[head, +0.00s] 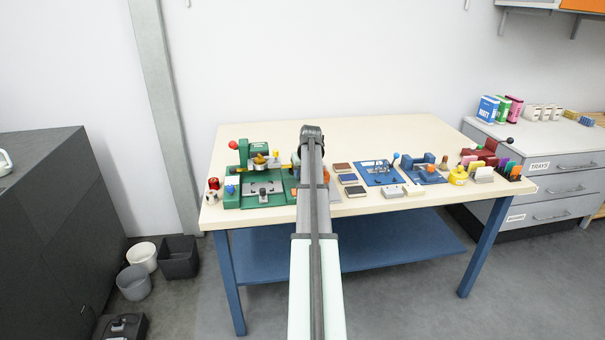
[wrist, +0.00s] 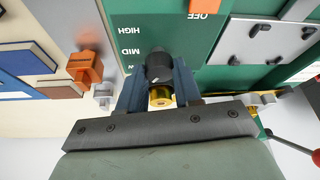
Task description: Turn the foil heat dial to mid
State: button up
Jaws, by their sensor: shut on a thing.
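The foil heat dial (wrist: 158,66) is a dark round knob on a green panel (wrist: 165,25) in the wrist view. The fingers of my gripper (wrist: 158,80) stand on both sides of it and are shut on it. The words HIGH and MID show to the left of the knob; the label below MID is partly covered by a finger. OFF is printed further up. I cannot tell for sure which label the knob points to. A brass part (wrist: 161,97) shows between the fingers. In the head view my arm hides the dial and the gripper.
The green foil press (head: 262,188) stands on the cream table (head: 390,130), with a red knob (head: 233,145) on its lever. An orange block (wrist: 85,68) sits close to the panel. Small pads, a blue fixture (head: 380,178) and stamps lie to the right.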

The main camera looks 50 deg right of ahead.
jog(key=m, duration=0.2)
jog(key=m+g+h, duration=0.1)
jog(key=m, duration=0.2)
jog(key=shift+w+a+m+g, duration=0.1)
jog(key=shift+a+m+g, duration=0.05)
jog(key=shift+m+g, duration=0.15)
jog(key=m+g, duration=0.1)
jog(key=m, duration=0.1)
jog(key=m+g, duration=0.1)
jog(key=m, duration=0.2)
jog(key=shift+w+h, duration=0.15)
jog(key=shift+h, duration=0.25)
jog(key=shift+m, duration=0.4)
jog(key=o, duration=1)
jog(key=shift+o, duration=0.2)
jog(key=v, duration=1.3)
jog(key=shift+a+r, duration=0.2)
jog(key=shift+r, duration=0.1)
jog(key=shift+w, duration=0.1)
